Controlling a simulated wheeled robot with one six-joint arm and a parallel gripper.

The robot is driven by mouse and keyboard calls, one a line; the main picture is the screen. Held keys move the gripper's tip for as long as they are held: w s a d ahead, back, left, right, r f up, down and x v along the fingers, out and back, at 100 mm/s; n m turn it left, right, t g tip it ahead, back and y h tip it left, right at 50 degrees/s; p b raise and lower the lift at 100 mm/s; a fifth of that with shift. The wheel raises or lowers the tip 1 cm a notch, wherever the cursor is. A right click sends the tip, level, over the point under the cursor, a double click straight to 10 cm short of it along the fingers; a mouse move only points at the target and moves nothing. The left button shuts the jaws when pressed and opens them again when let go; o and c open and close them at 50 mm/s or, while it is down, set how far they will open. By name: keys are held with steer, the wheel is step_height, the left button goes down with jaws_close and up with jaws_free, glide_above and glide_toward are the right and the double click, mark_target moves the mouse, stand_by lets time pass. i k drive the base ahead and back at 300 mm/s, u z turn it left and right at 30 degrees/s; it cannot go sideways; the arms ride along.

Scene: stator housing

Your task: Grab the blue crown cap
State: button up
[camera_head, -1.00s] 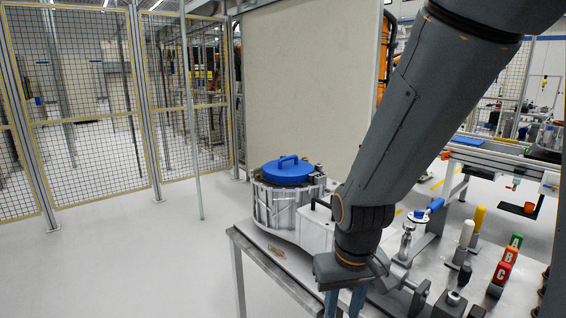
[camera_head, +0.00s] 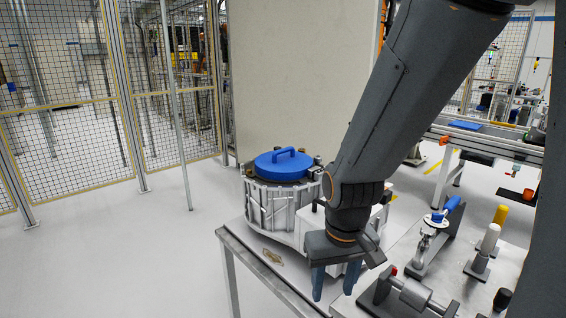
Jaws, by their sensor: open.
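The blue crown cap (camera_head: 283,167) is a round lid with a raised bar handle. It sits on top of the silver stator housing (camera_head: 272,212), near the back left corner of the table. My gripper (camera_head: 336,282) points down in front of the housing and to its right in the picture, apart from the cap. Its blue fingers are spread, with nothing seen between them. My wrist hides part of the housing's right side.
The metal table (camera_head: 240,250) has its bare left edge near the housing. A toggle clamp with a blue handle (camera_head: 453,204), a yellow-handled tool (camera_head: 499,217) and a grey clamp device (camera_head: 410,293) stand to the right. Mesh fencing (camera_head: 70,130) is behind, left.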

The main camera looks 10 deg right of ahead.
mark_target(285, 164)
steer(key=u, duration=0.45)
steer(key=k, duration=0.5)
steer(key=u, duration=1.25)
steer(key=i, duration=1.6)
steer(key=z, duration=1.05)
steer(key=i, duration=0.75)
steer(key=z, duration=0.8)
